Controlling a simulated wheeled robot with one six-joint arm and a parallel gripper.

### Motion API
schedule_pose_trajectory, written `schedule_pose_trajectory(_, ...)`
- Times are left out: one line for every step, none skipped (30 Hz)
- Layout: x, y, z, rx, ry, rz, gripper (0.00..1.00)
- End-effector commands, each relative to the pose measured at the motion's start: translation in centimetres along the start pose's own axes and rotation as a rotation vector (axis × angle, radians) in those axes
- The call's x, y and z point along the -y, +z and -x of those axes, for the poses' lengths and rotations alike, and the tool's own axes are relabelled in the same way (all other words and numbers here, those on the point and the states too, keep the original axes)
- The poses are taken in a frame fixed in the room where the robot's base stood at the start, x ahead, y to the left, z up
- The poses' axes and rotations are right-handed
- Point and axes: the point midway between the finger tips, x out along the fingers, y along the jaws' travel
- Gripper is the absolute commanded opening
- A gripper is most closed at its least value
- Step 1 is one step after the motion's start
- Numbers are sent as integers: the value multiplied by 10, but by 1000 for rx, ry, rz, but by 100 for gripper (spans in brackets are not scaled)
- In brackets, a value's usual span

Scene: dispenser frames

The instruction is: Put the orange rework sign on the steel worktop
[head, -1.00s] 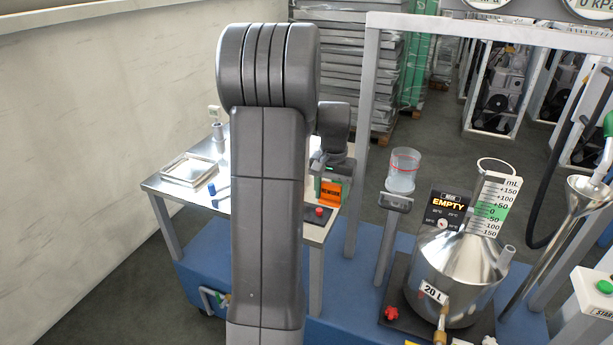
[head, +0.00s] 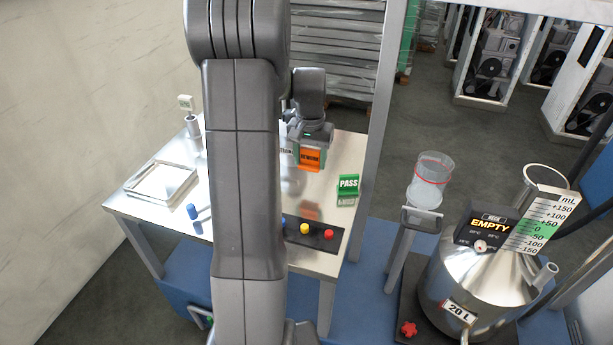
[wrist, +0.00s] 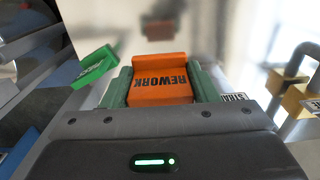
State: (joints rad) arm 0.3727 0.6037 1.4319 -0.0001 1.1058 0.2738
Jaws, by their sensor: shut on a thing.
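The orange rework sign (head: 310,158) is between the fingers of my gripper (head: 308,150) in the head view. In the wrist view the sign (wrist: 160,84), with black REWORK lettering, sits between the two green fingers of my gripper (wrist: 162,88), which is shut on it. The steel worktop (head: 322,263) lies below; an orange reflection on it shows under the sign, with a gap between, so the sign appears held above the surface. My arm hides the middle of the worktop in the head view.
A green PASS sign (head: 348,186) stands at the worktop's right edge. A strip with coloured knobs (head: 318,237) is at the front. A metal tray (head: 135,192) and a blue-capped item (head: 192,211) are at the left. A post (head: 384,130) rises just right of the worktop.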

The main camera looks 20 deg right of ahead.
Motion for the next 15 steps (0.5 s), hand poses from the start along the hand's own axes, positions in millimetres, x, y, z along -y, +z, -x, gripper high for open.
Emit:
schedule_pose_trajectory(0, 1, -10, 5, 1, 0, 31)
schedule_pose_trajectory(0, 1, -16, 5, 1, 0, 31)
schedule_pose_trajectory(0, 1, -22, 4, 1, 0, 31)
schedule_pose_trajectory(0, 1, -26, 4, 1, 0, 31)
schedule_pose_trajectory(0, 0, -30, 3, 1, 0, 31)
schedule_pose_trajectory(0, 0, -34, 2, 1, 0, 31)
schedule_pose_trajectory(0, 0, -36, 2, 1, 0, 31)
schedule_pose_trajectory(0, 0, -38, 2, 1, 0, 31)
schedule_pose_trajectory(0, 0, -40, 1, 0, 0, 31)
schedule_pose_trajectory(0, 0, -42, 1, 0, 0, 31)
schedule_pose_trajectory(0, 0, -45, 2, 1, 0, 31)
schedule_pose_trajectory(0, 1, -50, 3, 1, 0, 31)
schedule_pose_trajectory(0, 0, -55, 3, 1, 0, 31)
schedule_pose_trajectory(0, 1, -60, 4, 1, 0, 31)
schedule_pose_trajectory(0, 1, -66, 4, 1, 0, 31)
